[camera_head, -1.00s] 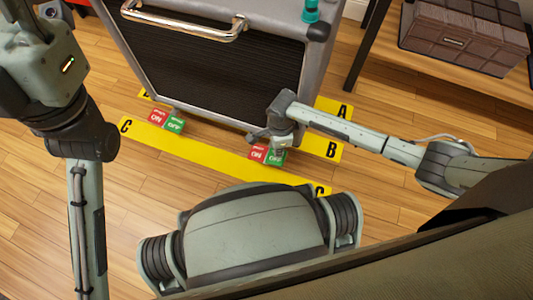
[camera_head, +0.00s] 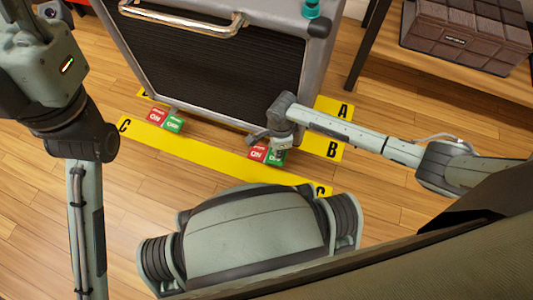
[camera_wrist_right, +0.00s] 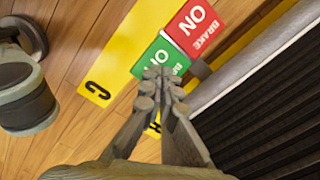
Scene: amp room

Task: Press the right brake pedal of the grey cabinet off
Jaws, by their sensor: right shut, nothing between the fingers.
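The grey cabinet (camera_head: 215,105) stands on the wooden floor with a black grille front. Its right brake pedal has a red ON half (camera_head: 258,153) and a green OFF half (camera_head: 276,158). The left pedal has a red ON half (camera_head: 157,116) and a green OFF half (camera_head: 173,124). My right gripper (camera_head: 278,147) is shut and empty, over the right pedal's green half and partly covering it. In the right wrist view its fingertips (camera_wrist_right: 160,78) overlap the lower edge of the green OFF half (camera_wrist_right: 160,57), beside the red ON half (camera_wrist_right: 196,28). I cannot tell whether they touch.
Yellow floor tape marked C (camera_head: 215,157) runs in front of the pedals. More tape marked A and B (camera_head: 331,125) lies right of the cabinet. A chrome handle (camera_head: 180,30) spans the cabinet's front. A brown box (camera_head: 468,35) sits on a wooden table at the upper right.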

